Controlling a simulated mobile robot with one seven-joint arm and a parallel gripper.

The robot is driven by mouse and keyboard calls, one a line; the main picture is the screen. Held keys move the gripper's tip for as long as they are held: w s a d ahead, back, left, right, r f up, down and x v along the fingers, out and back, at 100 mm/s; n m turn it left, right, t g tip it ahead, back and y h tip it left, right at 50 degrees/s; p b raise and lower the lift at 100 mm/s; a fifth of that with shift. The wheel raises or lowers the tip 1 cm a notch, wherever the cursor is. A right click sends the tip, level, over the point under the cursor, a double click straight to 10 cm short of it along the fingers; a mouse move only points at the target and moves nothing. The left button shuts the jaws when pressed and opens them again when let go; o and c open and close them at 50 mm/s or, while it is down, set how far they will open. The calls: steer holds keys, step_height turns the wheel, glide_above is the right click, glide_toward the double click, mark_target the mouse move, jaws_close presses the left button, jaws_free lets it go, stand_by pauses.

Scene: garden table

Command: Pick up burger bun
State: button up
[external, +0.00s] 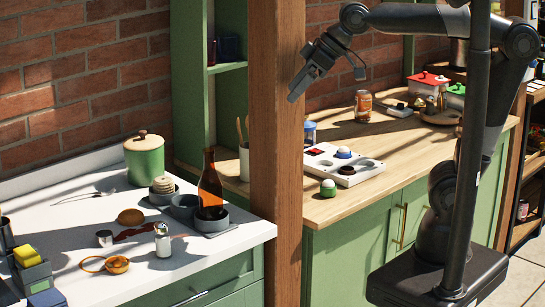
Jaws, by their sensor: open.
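A round brown bun (131,217) that looks like the burger bun lies on the white counter at the left, towards its middle.
A wooden post (275,150) stands between the white counter (215,262) and the wooden counter (395,150). Near the bun are a dark bottle (210,182), a glass shaker (162,240), grey bowls (185,206) and a green canister (144,160).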

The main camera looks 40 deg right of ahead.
steer(key=w+a, duration=0.2)
steer(key=a, duration=0.4)
steer(key=m+h, duration=0.4)
glide_above(131, 211)
steer(key=s+d, duration=0.2)
steer(key=shift+g, duration=0.4)
step_height(131, 211, down, 28)
steer(key=shift+a+r, duration=0.15)
steer(key=shift+a+x, duration=0.25)
steer(key=shift+x, duration=1)
steer(key=shift+a+x, duration=0.2)
steer(key=shift+x, duration=1.05)
steer(key=shift+s, duration=0.15)
steer(key=shift+c, duration=0.6)
steer(key=c, duration=0.9)
